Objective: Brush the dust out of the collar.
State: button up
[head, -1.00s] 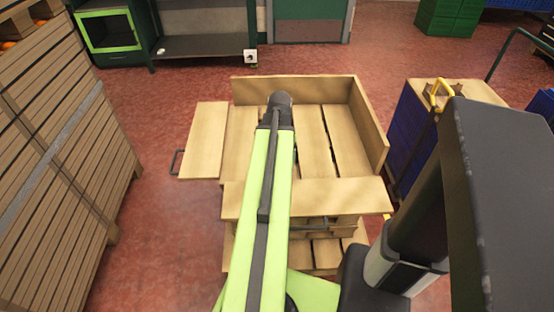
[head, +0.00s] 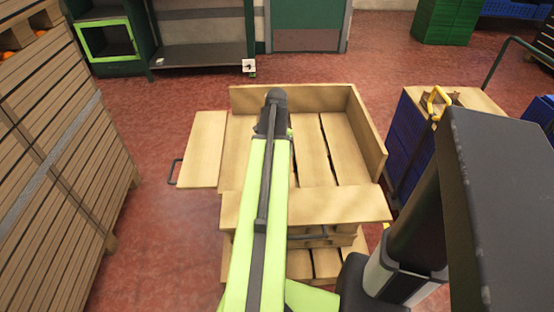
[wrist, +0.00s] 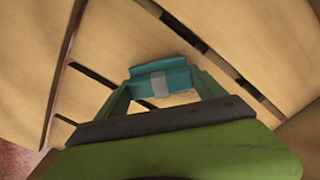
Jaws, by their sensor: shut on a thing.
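The wooden collar (head: 368,135) stands on a pallet in front of me in the head view. Its back and right walls are upright; a left panel (head: 203,150) and a front panel (head: 310,206) lie folded outward. Its slatted floor (head: 345,160) has dark gaps. My gripper (wrist: 160,86) is over the slats in the wrist view, shut on a teal block with a pale grey patch, seemingly the brush (wrist: 178,74). Its bristles are hidden. In the head view my arm hides the gripper. I cannot make out dust on the boards.
A tall slatted wooden crate stack (head: 65,150) stands at the left. A wood-topped blue stack with a yellow handle (head: 436,102) stands close at the right. Green shelving (head: 200,55) is at the back. Red floor (head: 160,215) is open on the left.

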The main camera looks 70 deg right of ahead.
jog(key=shift+w+d, duration=0.15)
jog(key=shift+d, duration=0.2)
jog(key=shift+w+d, duration=0.45)
jog(key=shift+d, duration=0.7)
jog(key=shift+w+d, duration=0.45)
jog(key=shift+d, duration=0.7)
jog(key=shift+w+d, duration=0.45)
jog(key=shift+d, duration=0.7)
jog(key=shift+s+d+r, duration=0.1)
jog(key=shift+s+d, duration=0.15)
jog(key=shift+s, duration=0.55)
jog(key=shift+s+a+f, duration=0.1)
jog(key=shift+s+a, duration=0.65)
jog(key=shift+a, duration=1.05)
jog(key=shift+s+a+f, duration=0.1)
jog(key=shift+s+a, duration=0.6)
jog(key=shift+a, duration=1.15)
jog(key=shift+s+a, duration=0.75)
jog(key=shift+a, duration=1.2)
jog(key=shift+c, duration=1.2)
jog(key=shift+s+a+r, duration=0.1)
jog(key=shift+s+a, duration=0.25)
jog(key=shift+a, duration=0.45)
jog(key=shift+s+a, duration=0.35)
jog(key=shift+a, duration=0.45)
jog(key=shift+d, duration=0.1)
notch_tip(320, 180, up, 6)
jog(key=p, duration=0.6)
